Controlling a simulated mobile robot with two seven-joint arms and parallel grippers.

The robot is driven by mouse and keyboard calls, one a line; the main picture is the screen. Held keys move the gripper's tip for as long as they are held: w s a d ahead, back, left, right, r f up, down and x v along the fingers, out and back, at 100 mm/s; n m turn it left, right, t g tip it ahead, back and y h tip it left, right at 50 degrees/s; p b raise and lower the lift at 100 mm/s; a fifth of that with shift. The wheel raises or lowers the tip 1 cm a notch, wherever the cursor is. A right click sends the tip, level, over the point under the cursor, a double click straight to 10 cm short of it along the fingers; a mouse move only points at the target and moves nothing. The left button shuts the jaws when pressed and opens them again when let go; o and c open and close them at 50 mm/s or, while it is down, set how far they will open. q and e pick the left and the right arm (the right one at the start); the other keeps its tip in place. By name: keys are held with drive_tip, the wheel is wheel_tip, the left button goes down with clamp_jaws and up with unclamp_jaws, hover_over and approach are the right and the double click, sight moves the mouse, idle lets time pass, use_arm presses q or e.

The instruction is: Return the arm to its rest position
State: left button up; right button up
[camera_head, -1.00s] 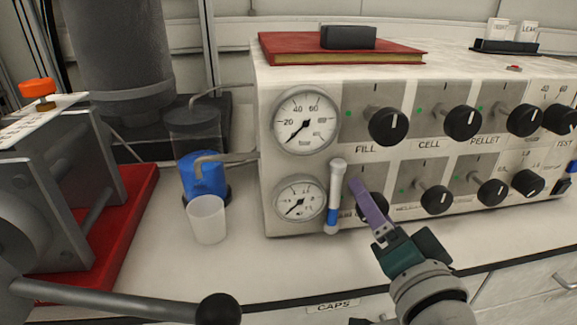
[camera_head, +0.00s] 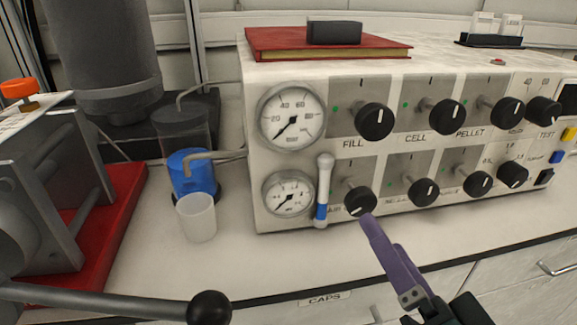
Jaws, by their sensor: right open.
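My right gripper (camera_head: 378,240) is in front of the control panel (camera_head: 232,155), at the lower right of the head view. Its purple finger points up and left, with the tip just below and right of the lower-left black knob (camera_head: 360,201). The finger looks apart from the knob, and the jaws are open with nothing seen between them. Only one finger shows clearly; the rest of the hand is cut off by the bottom edge. My left gripper is not in view.
A blue-and-white tube (camera_head: 323,190) stands against the panel front. A white cup (camera_head: 197,217) and a vessel with blue liquid (camera_head: 193,172) stand left of it. A lever with a black ball (camera_head: 209,308) reaches across the lower left. The counter front is mostly clear.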

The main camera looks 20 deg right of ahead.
drive_tip(key=shift+s+a, duration=0.1)
drive_tip(key=shift+s, duration=0.35)
